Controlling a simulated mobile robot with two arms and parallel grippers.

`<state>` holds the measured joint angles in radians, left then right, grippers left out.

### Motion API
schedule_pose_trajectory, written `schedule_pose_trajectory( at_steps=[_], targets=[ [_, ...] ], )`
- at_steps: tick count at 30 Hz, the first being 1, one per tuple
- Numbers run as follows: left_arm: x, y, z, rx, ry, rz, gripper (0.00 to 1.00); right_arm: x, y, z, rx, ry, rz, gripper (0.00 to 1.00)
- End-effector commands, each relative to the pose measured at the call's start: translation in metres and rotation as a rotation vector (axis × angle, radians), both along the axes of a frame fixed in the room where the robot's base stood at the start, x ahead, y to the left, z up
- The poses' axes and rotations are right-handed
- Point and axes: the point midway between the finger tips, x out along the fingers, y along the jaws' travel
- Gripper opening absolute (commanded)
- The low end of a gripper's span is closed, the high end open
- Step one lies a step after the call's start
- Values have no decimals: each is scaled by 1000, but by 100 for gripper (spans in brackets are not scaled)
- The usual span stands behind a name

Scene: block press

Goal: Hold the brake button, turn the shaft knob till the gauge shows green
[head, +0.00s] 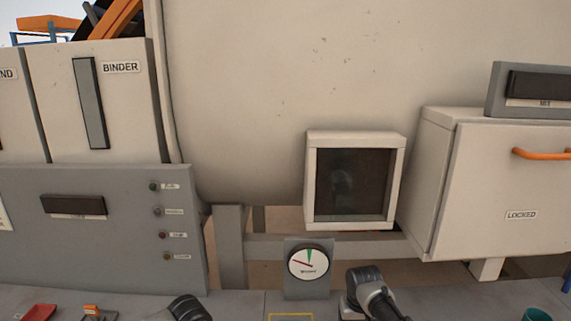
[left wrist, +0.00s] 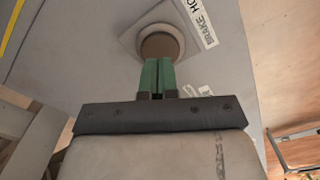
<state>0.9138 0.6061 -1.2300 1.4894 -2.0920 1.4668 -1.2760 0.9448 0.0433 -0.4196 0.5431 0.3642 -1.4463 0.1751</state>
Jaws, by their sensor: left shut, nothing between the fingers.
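The brake button (left wrist: 158,45) is a round brown disc in a pale collar on a grey panel, beside a partly cut-off label that starts "BRAKE HO" (left wrist: 205,22). My left gripper (left wrist: 158,62) is shut and empty. Its green fingertips overlap the button's lower edge in the left wrist view; I cannot tell whether they press it. The gauge (head: 308,262) is a white dial on a grey plate in the head view. Its red needle points left and slightly up, outside the green sector at the top. The shaft knob and my right gripper are not visible.
A dark window box (head: 350,180) stands behind the gauge, with a locked cabinet (head: 500,190) at right and the binder cabinet (head: 95,100) at left. A grey panel with small lamps (head: 100,225) is below it. A red tray (head: 37,312) lies at the front left.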

Motion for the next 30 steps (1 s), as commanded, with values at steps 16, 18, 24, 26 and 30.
schedule_pose_trajectory(
  at_steps=[16,18,24,26,30],
  targets=[
    [0,0,-14,0,1,-1,0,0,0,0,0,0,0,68],
    [0,0,-16,0,1,-1,0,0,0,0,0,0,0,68],
    [0,0,-21,-1,0,-1,0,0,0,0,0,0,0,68],
    [0,-1,-22,-1,0,-1,0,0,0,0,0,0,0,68],
    [0,-1,-26,-1,0,-1,0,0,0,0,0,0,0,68]
  ],
)
